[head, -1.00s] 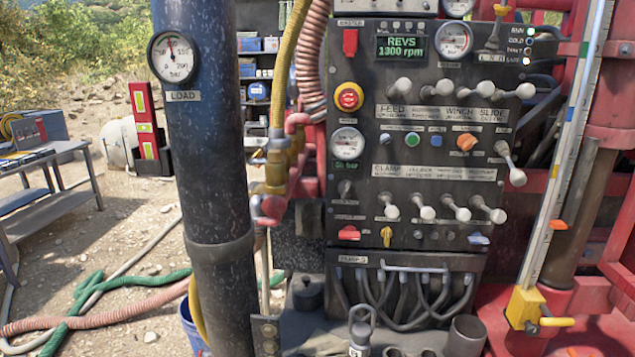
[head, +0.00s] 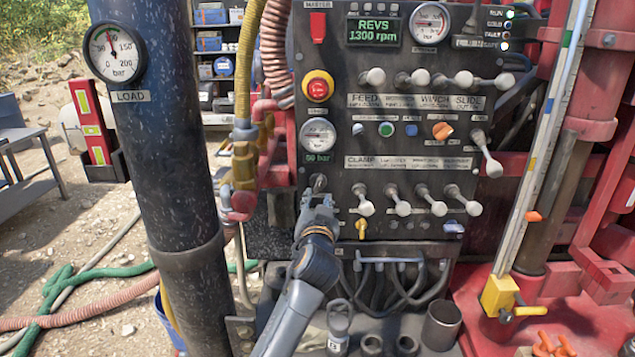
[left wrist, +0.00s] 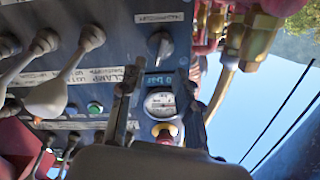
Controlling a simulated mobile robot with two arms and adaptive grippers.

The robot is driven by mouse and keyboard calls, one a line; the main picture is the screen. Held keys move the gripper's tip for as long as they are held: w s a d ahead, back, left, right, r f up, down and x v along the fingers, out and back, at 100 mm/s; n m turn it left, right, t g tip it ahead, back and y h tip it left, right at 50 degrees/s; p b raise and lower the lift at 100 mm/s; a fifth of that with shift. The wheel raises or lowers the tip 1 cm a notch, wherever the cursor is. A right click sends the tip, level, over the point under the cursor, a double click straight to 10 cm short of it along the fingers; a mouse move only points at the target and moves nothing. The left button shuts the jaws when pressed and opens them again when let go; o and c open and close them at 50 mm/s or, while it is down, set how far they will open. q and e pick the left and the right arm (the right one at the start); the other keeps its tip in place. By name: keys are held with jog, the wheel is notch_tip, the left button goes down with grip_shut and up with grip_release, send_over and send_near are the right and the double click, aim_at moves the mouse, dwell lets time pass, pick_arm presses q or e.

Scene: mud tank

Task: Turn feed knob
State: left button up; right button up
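A small grey knob (head: 319,182) sits on the dark control panel (head: 345,228), below the round pressure gauge (head: 318,134) and its green "50 bar" display. It also shows in the left wrist view as a metallic knob (left wrist: 160,45) with a small label that I cannot read. My left gripper (head: 319,199) is at the knob's lower side in the head view. In the left wrist view its two fingers (left wrist: 158,84) are apart, with the gauge visible between them. The knob shows beyond the fingertips, and nothing is held. My right gripper is not in view.
White-knobbed clamp levers (head: 403,208) stick out just right of the knob. Brass fittings with hoses (head: 244,165) and a thick dark pipe (head: 170,170) stand at left.

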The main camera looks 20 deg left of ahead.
aim_at(318, 187)
pick_arm(q)
jog(key=p+x, duration=0.1)
jog(key=x, duration=0.5)
jog(key=shift+w+f, duration=0.1)
jog(key=shift+w, duration=0.2)
jog(key=shift+c, duration=0.2)
grip_shut()
